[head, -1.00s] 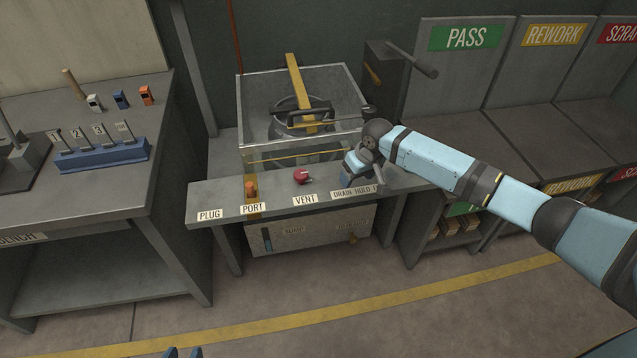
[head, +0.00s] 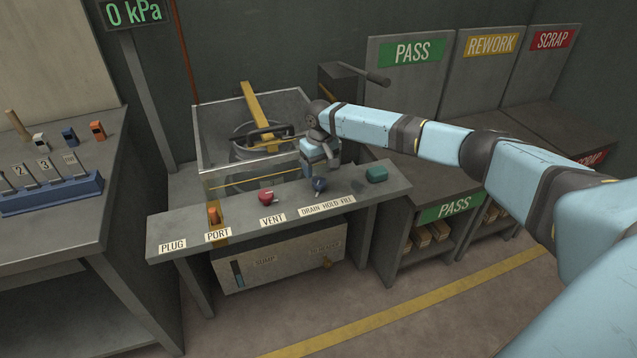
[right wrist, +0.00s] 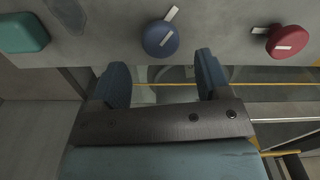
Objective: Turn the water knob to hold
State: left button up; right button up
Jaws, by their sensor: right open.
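The blue water knob (head: 319,185) sits on the grey shelf behind the DRAIN HOLD FILL label (head: 327,206). In the right wrist view the knob (right wrist: 160,40) shows a white bar on its face and a pale pointer tab at its rim. The tab points up and slightly right there, toward the label side; I cannot tell which word it lines up with. My right gripper (head: 319,168) is just behind and above the knob. Its two fingers (right wrist: 163,66) are open and empty, apart from the knob. My left gripper is out of view.
The red vent knob (head: 267,197) is left of the blue knob, and a green block (head: 376,175) is right. An orange piece (head: 213,215) stands by PORT. A clear-walled tank (head: 205,142) with a yellow bar is behind the shelf.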

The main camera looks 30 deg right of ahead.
aim_at(319, 180)
notch_tip(319, 180, down, 4)
jog(key=shift+f+b, duration=0.15)
jog(key=shift+b, duration=0.2)
jog(key=shift+f, duration=0.4)
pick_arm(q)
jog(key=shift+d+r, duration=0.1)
